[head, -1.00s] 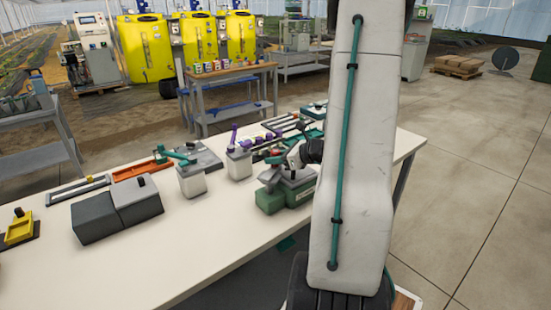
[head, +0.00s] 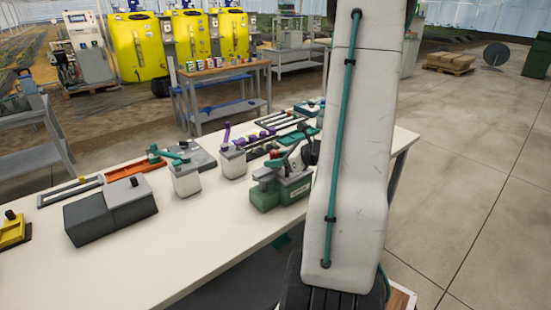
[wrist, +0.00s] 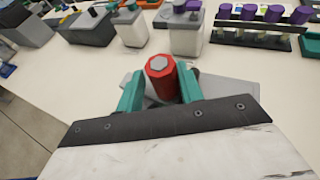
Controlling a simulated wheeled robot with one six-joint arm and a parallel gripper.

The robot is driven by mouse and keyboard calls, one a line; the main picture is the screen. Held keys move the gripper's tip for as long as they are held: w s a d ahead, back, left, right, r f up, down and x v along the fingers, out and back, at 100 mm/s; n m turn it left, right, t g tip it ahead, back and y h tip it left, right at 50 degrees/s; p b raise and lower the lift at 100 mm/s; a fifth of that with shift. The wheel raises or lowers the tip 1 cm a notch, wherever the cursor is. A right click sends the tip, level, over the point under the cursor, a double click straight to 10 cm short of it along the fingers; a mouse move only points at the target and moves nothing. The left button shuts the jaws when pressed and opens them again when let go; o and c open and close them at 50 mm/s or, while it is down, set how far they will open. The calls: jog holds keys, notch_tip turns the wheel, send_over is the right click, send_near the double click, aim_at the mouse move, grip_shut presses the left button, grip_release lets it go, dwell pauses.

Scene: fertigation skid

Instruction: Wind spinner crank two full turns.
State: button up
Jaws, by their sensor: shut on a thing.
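In the wrist view, a red crank handle (wrist: 161,76) with a pale hexagonal top stands between the two teal fingers of my gripper (wrist: 160,92). The fingers are shut on it, one at each side. A light grey piece (wrist: 215,88) lies beyond and beneath it, and the rest of the crank is hidden by the gripper body.
The white bench (head: 160,240) holds a dark grey box (head: 110,210), white containers (head: 186,180), an orange tray (head: 127,190) and a rack of purple-capped items (wrist: 250,25). The bench front is clear. A second table (head: 220,75) with cups stands behind.

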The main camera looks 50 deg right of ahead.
jog(key=shift+o, duration=1)
jog(key=shift+s+a, duration=0.55)
jog(key=shift+a, duration=0.2)
jog(key=c, duration=0.4)
jog(key=shift+s+a, duration=0.55)
jog(key=shift+a, duration=0.3)
jog(key=shift+o, duration=0.2)
jog(key=shift+a, duration=1.05)
jog(key=shift+c, duration=0.2)
jog(key=shift+a, duration=0.1)
jog(key=shift+w+a, duration=0.65)
jog(key=shift+a, duration=0.2)
